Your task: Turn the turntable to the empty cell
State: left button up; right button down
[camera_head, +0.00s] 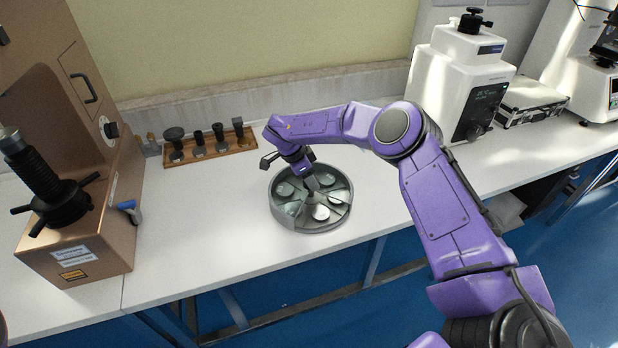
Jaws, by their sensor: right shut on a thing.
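The turntable (335,221) is a round grey tray with a raised rim, split into wedge cells, on the white bench near its front edge. Several cells hold pale or greenish round discs. I cannot tell for certain which cell is empty. My right gripper (309,184) reaches down over the turntable's middle from the purple right arm. It is shut on the turntable's centre knob (312,196), most of which the fingers hide. My left gripper is not in view.
A brown hardness tester (90,180) with a black spindle stands at the left. A wooden rack (210,148) of dark parts is behind the turntable. A white machine (460,80) and silver case (530,100) stand at the right. White bench (200,230) is clear left of the turntable.

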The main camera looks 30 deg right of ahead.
jog(key=shift+w+r, duration=0.1)
jog(key=shift+r, duration=0.05)
jog(key=shift+c, duration=2.4)
grip_release()
jog(key=s+b+v, duration=0.1)
jog(key=b+v, duration=0.1)
jog(key=v, duration=0.8)
jog(key=shift+w+r, duration=0.25)
jog(key=shift+w, duration=0.15)
jog(key=shift+a, duration=0.1)
